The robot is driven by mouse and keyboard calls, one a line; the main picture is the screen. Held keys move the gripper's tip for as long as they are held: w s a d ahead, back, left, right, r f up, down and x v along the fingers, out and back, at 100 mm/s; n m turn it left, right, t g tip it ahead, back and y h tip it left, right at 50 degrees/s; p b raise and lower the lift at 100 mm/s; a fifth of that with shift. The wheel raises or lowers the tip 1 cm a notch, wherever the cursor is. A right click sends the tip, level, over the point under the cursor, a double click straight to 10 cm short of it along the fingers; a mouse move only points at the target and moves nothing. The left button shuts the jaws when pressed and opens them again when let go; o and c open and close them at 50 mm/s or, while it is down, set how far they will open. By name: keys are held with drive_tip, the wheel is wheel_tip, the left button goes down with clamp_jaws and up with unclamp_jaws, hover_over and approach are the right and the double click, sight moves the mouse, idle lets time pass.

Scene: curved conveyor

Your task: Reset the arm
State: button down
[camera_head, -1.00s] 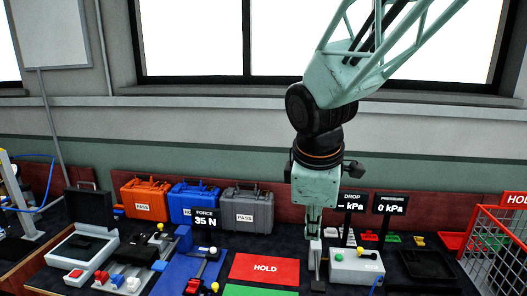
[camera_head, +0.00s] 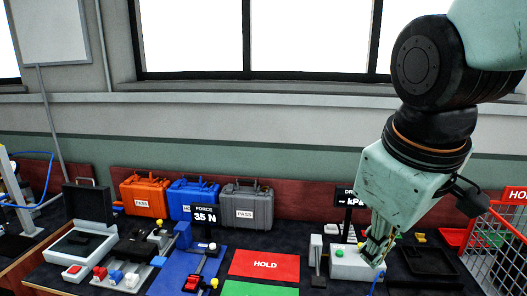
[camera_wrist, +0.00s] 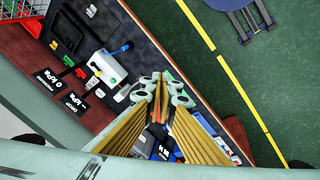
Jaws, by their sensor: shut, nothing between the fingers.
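My gripper (camera_head: 376,252) hangs at the right of the head view, tilted, with its fingers pointing down in front of the white box with buttons (camera_head: 350,262). Its fingers are together with nothing between them. In the wrist view my gripper (camera_wrist: 160,90) shows at the middle, above the bench. The white box also shows in the wrist view (camera_wrist: 108,70), to the left of the fingers and apart from them. My arm hides part of the pressure display and some small parts behind it in the head view.
The bench holds orange (camera_head: 145,195), blue (camera_head: 190,195) and grey (camera_head: 246,198) cases, a red HOLD mat (camera_head: 264,265) and a force display (camera_head: 205,215). A red wire basket (camera_head: 495,250) stands at the right. Open green floor (camera_wrist: 270,70) lies beyond the bench.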

drive_tip(key=s+d+m+b, duration=0.1)
drive_tip(key=s+m, duration=0.5)
drive_tip(key=s, duration=0.7)
drive_tip(key=shift+d+f+m+y+b, duration=0.3)
drive_tip(key=shift+d+f+b, duration=0.05)
drive_tip(key=shift+f+b, duration=0.05)
